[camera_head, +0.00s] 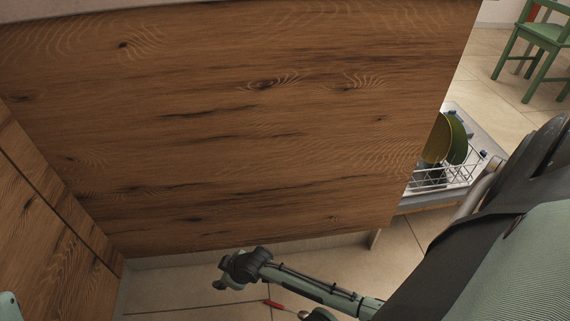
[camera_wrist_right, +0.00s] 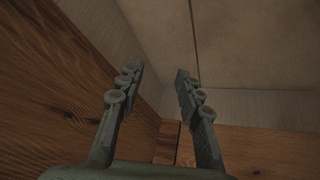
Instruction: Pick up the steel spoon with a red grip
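The steel spoon with a red grip (camera_head: 273,303) lies on the floor at the bottom of the head view. Its red grip points left, and its far end runs down toward the bottom edge, partly out of view. My right gripper (camera_head: 232,270) is up and to the left of the spoon, apart from it, near the wooden panel. In the right wrist view my right gripper (camera_wrist_right: 160,78) is open, with nothing between its fingers. The spoon does not show in that view.
A large wooden panel (camera_head: 230,120) fills most of the head view, with wooden fronts (camera_head: 45,225) at the left. An open dishwasher rack (camera_head: 440,178) with plates (camera_head: 457,140) is at the right. A green chair (camera_head: 543,40) stands far back. Tiled floor (camera_head: 180,290) is clear around the spoon.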

